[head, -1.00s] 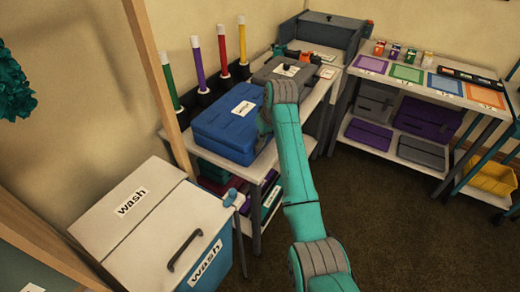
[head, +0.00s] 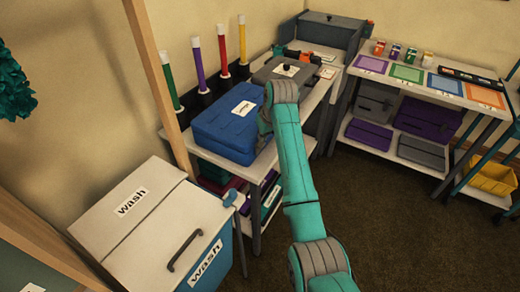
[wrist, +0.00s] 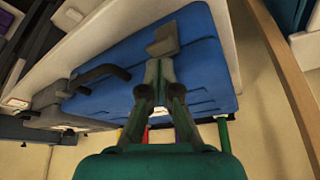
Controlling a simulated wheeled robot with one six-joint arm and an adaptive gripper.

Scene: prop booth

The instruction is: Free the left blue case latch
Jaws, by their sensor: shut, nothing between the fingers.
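The blue case (head: 226,132) lies closed on the near shelf top in the head view, with a white label on its lid. It also fills the middle of the wrist view (wrist: 200,65), with its dark handle (wrist: 100,74) at left. A grey latch-like piece (wrist: 163,36) stands against the case just beyond my fingertips; I cannot tell whether they touch it. My gripper (wrist: 158,64) is shut and empty, close to the case's front. In the head view my arm hides the fingertips and part of the case front.
A grey case (head: 286,71) lies behind the blue one. Coloured tubes (head: 198,62) stand along the wall. A white wash bin (head: 150,215) is at the front left. A table with coloured mats (head: 407,73) is at right. The floor right of my arm is clear.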

